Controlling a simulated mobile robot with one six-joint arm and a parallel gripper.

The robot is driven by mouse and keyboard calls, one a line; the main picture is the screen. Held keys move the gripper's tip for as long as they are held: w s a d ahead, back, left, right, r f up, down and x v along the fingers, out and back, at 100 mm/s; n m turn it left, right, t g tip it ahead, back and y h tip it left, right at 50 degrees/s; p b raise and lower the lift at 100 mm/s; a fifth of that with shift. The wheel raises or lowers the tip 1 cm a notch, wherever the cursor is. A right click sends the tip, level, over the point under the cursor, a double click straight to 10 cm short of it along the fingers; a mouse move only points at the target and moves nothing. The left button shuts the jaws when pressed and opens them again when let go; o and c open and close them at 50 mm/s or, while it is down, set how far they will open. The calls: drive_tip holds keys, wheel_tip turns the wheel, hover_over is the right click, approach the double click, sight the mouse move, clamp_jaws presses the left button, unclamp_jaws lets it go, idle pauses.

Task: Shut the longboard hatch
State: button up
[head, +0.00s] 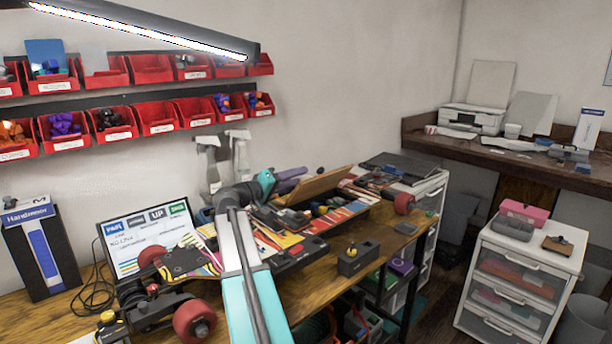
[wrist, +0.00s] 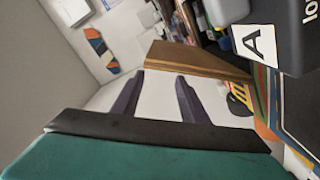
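The longboard (head: 335,216) lies across the workbench in the head view, with red wheels at both ends and colourful deck graphics. Its hatch (head: 312,186) is a brown wooden flap that stands raised and tilted over an open compartment with parts in it. The hatch also shows in the wrist view (wrist: 196,60), just beyond the fingertips. My gripper (head: 292,176) is close to the left side of the hatch. In the wrist view my gripper (wrist: 160,76) has its two dark purple fingers apart, with nothing seen between them. Whether a finger touches the hatch I cannot tell.
A black box (head: 355,258) with a knob stands in front of the board on the workbench (head: 384,240). Red bins (head: 160,118) line the wall.

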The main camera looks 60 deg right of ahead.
drive_tip(key=shift+v, duration=1.4)
